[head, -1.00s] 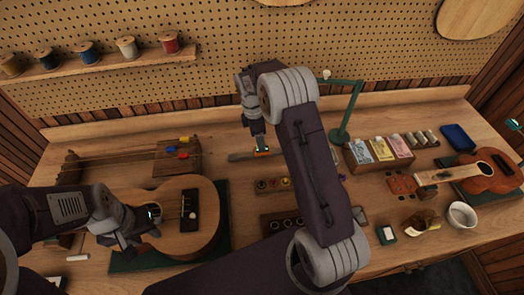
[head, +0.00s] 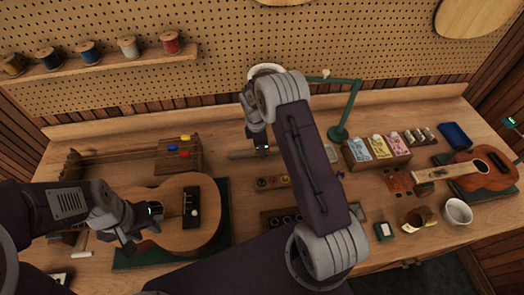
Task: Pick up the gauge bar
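A thin grey bar (head: 240,155), which looks like the gauge bar, lies at the back middle of the bench in the head view. My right gripper (head: 265,152) points down at the bar's right part and hides some of it. The fingers are small and dark there, so I cannot tell whether they are closed on the bar or only around it. My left gripper (head: 150,235) is over the lower body of the left ukulele (head: 175,238). Its fingers are too small to read.
The left ukulele lies on a green mat (head: 224,205). Rows of small pegs (head: 273,181) sit in front of the bar, partly behind my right arm. A green lamp (head: 340,132), packet box (head: 376,150), second ukulele (head: 470,170) and white bowl (head: 457,212) stand to the right.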

